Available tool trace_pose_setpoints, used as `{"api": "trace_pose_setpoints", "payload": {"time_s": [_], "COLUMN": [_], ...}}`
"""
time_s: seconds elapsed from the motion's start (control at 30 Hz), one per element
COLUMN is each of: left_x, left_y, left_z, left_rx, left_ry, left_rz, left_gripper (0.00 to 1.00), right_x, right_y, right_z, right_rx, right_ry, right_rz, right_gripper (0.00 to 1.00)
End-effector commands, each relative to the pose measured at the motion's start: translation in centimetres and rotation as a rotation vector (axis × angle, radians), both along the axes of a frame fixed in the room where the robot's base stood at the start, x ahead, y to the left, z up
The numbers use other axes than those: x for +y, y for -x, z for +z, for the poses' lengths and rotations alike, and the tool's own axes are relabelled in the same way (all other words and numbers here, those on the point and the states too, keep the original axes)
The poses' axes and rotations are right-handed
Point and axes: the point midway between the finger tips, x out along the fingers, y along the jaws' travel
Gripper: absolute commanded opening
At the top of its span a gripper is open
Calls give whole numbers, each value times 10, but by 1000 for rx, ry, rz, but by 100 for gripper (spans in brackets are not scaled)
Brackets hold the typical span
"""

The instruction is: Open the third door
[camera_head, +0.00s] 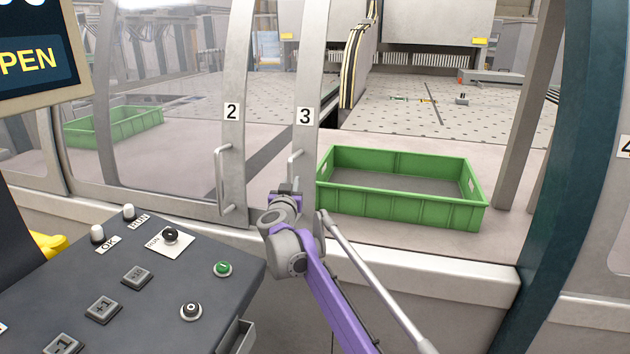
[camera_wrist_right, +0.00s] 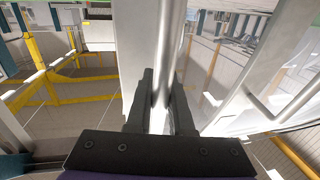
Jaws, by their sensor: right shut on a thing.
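The third door's frame, labelled 3 (camera_head: 305,116), stands upright just right of the second door (camera_head: 232,112). Its vertical metal handle (camera_head: 294,165) is low on the frame, and its lower part is hidden by my right gripper (camera_head: 287,188). In the right wrist view the silver handle bar (camera_wrist_right: 170,55) runs between the two dark fingers of my right gripper (camera_wrist_right: 162,95), which is shut on it. Right of the door's frame the machine looks open, with no glass haze over the view. My left gripper is not in view.
A green crate (camera_head: 400,205) sits on the ledge inside the opening. Another green crate (camera_head: 115,125) is behind glass at left. A dark control panel (camera_head: 135,290) with buttons stands at lower left. A teal post (camera_head: 575,190) stands at right.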

Motion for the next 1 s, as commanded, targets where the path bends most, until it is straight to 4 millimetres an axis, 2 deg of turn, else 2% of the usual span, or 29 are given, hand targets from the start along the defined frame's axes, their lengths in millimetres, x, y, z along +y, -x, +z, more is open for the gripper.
{"api": "trace_pose_setpoints", "payload": {"time_s": [0.1, 0.2, 0.63, 0.67, 0.8, 0.83, 1.0], "left_x": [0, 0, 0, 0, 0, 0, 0], "left_y": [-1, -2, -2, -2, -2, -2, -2], "left_z": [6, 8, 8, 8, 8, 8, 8], "left_rx": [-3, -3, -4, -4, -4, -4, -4], "left_ry": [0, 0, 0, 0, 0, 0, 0], "left_rz": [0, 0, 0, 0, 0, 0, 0], "left_gripper": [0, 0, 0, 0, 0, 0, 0], "right_x": [16, 21, 24, 24, 24, 24, 24], "right_y": [-2, -3, -4, -4, -4, -4, -4], "right_z": [1, 1, 0, 0, 0, 0, 0], "right_rx": [-1, -1, -1, -1, -1, -1, -1], "right_ry": [-1, -1, 1, 1, 1, 1, 0], "right_rz": [1, -1, -3, -3, -3, -3, -2], "right_gripper": [0, 0, 0, 21, 47, 50, 50]}}
